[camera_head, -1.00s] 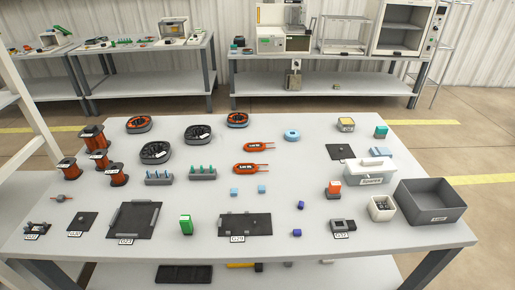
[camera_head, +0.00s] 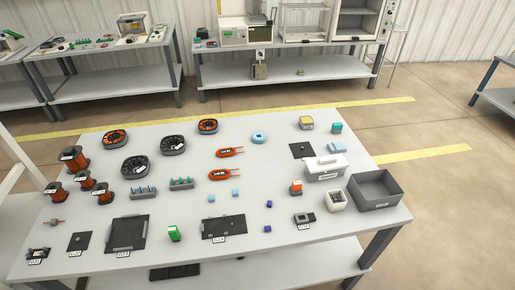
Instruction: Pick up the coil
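Neither of my grippers is in view. I cannot tell which thing is the task's coil. Two flat orange loops with dark labels and short leads, one farther (camera_head: 230,152) and one nearer (camera_head: 225,175), lie mid-table. Several copper-coloured wire spools stand at the left, the largest (camera_head: 74,160) at the back. Ring-shaped parts with orange windings lie at the back, one left (camera_head: 115,139) and one right (camera_head: 208,126). Two dark rings (camera_head: 173,145) (camera_head: 134,165) lie near them.
A grey open bin (camera_head: 381,190), a white lidded box (camera_head: 324,167) and a small white bin (camera_head: 337,201) stand at the right.

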